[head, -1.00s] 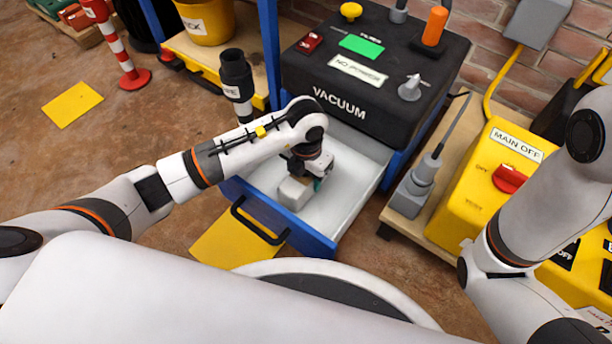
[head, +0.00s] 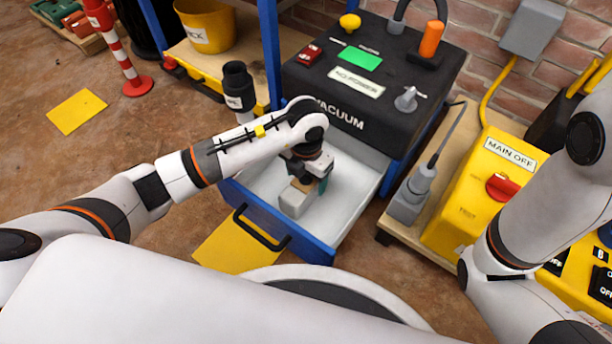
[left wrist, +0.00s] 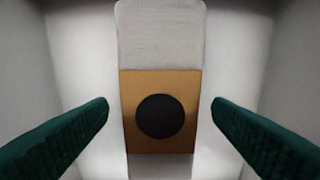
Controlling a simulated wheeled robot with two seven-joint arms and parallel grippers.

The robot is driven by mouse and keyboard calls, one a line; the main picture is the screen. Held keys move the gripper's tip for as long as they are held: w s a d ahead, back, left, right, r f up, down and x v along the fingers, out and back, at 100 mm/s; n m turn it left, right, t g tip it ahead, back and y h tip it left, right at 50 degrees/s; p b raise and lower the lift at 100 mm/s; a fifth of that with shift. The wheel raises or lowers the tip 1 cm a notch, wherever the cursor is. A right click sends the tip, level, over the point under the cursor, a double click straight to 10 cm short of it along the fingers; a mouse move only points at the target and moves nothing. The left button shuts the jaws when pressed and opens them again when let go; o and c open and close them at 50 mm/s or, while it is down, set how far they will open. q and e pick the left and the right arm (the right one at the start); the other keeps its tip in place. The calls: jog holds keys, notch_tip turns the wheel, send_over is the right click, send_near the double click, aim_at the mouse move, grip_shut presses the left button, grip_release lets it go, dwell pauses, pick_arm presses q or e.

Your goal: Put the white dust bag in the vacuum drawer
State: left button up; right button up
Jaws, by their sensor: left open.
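The vacuum drawer (head: 332,222) is pulled open below the black vacuum housing (head: 372,78). It has a blue front and a pale inside. The white dust bag (head: 293,203) is inside the drawer, near its front. In the left wrist view the bag (left wrist: 160,35) shows a tan collar with a dark round hole. My left gripper (head: 308,185) is down in the drawer at the bag. Its green fingers (left wrist: 160,104) are spread, one on each side of the collar, with gaps between. My right arm is at the right edge; its gripper is not in view.
A yellow box labelled MAIN OFF (head: 480,195) with a red knob stands right of the drawer. A grey plug unit (head: 412,195) sits beside it on a wooden base. A blue post (head: 270,50) and a black hose end (head: 238,85) stand to the left.

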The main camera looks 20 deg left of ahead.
aim_at(306, 180)
pick_arm(q)
notch_tip(306, 180, up, 9)
jog(key=p, duration=0.5)
jog(key=shift+p, duration=0.35)
